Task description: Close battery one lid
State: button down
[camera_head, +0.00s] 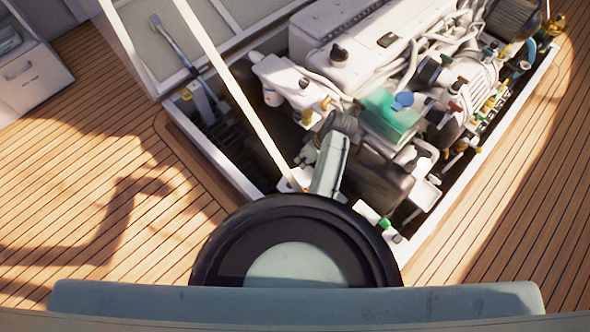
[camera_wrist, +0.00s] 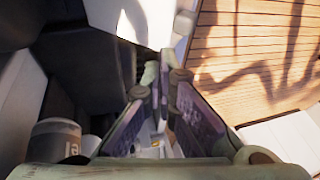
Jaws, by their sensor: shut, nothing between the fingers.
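My gripper (camera_wrist: 163,76) shows in the wrist view with its two fingers close together and nothing held between them. It points down into the hatch, beside a dark boxy part (camera_wrist: 90,70) on the left. I cannot tell whether this part is a battery or its lid. In the head view my arm reaches into the open engine hatch (camera_head: 215,155), and the fingers are hidden. A dark grey box (camera_head: 382,178) sits just right of my arm there. No battery label or lid can be made out for certain.
The white engine (camera_head: 350,50) and a translucent green tank (camera_head: 388,115) with a blue cap fill the hatch. A thin pale strut (camera_head: 240,95) crosses left of my arm. The raised hatch cover (camera_head: 170,45) stands at upper left. Wooden deck (camera_head: 90,210) surrounds the hatch.

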aim_at(289, 177)
jog(key=a+f, duration=0.1)
jog(key=s+f, duration=0.1)
jog(key=f, duration=0.1)
jog(key=a+f+p, duration=0.1)
jog(key=shift+s+a+f, duration=0.3)
jog(key=shift+s+f, duration=0.05)
jog(key=shift+s, duration=0.05)
jog(key=shift+a+f, duration=0.1)
